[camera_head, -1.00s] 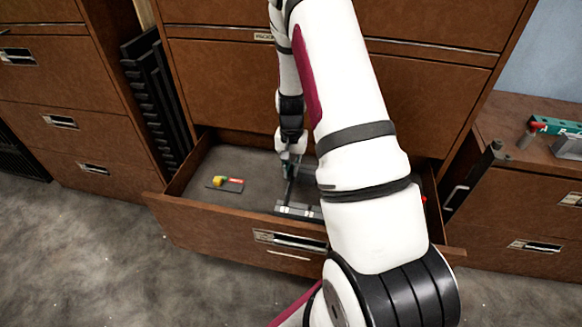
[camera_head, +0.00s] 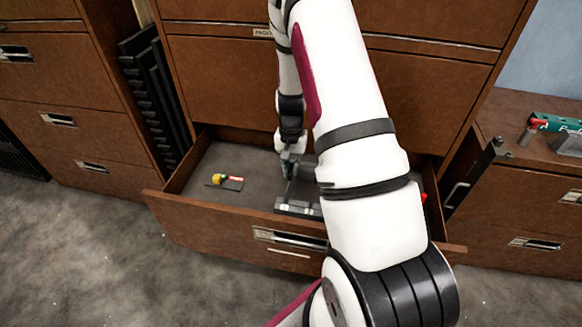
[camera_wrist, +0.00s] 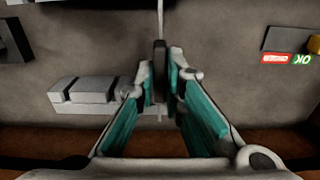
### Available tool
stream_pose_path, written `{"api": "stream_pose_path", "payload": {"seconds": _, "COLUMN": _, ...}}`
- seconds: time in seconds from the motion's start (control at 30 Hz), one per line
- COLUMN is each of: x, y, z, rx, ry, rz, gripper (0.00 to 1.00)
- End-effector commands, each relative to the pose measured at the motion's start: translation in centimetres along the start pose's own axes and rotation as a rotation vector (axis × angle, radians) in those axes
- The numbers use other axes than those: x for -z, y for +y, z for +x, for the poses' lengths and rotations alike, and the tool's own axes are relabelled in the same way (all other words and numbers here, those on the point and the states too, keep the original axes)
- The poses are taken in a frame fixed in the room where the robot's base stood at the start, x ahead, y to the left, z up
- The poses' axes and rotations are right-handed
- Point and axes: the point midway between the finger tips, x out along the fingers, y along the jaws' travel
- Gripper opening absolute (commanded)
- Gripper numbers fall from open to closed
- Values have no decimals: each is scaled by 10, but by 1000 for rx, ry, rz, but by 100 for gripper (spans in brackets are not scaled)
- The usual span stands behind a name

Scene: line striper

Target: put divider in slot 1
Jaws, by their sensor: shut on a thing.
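My gripper (camera_wrist: 160,80) is shut on the divider (camera_wrist: 160,60), a thin dark plate seen nearly edge-on between the fingertips in the wrist view. In the head view my gripper (camera_head: 289,160) hangs inside the open drawer, with the grey divider (camera_head: 301,182) below it. A light grey slotted block (camera_wrist: 85,95) lies left of the fingers in the wrist view, with dark gaps across it. In the head view the block (camera_head: 292,208) sits near the drawer front. The divider appears beside the block, not in a gap. My arm hides the block's right part; slot numbers are unreadable.
A dark plate with a yellow knob (camera_head: 219,178) and red label lies there. Black panels (camera_head: 150,95) stand left of the cabinet. A low cabinet (camera_head: 535,210) stands at right.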

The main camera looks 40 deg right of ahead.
Motion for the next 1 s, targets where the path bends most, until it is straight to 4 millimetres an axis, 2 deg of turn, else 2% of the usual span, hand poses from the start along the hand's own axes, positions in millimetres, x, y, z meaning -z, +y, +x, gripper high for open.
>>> {"api": "stream_pose_path", "payload": {"seconds": 0.7, "x": 0, "y": 0, "z": 17, "rx": 0, "ry": 0, "rz": 0, "gripper": 0}}
{"api": "stream_pose_path", "payload": {"seconds": 0.73, "x": 0, "y": 0, "z": 16, "rx": 0, "ry": 1, "rz": 0, "gripper": 17}}
{"api": "stream_pose_path", "payload": {"seconds": 0.8, "x": 0, "y": 0, "z": 16, "rx": 0, "ry": 0, "rz": 0, "gripper": 32}}
{"api": "stream_pose_path", "payload": {"seconds": 1.0, "x": 0, "y": 0, "z": 16, "rx": 0, "ry": 0, "rz": 0, "gripper": 33}}
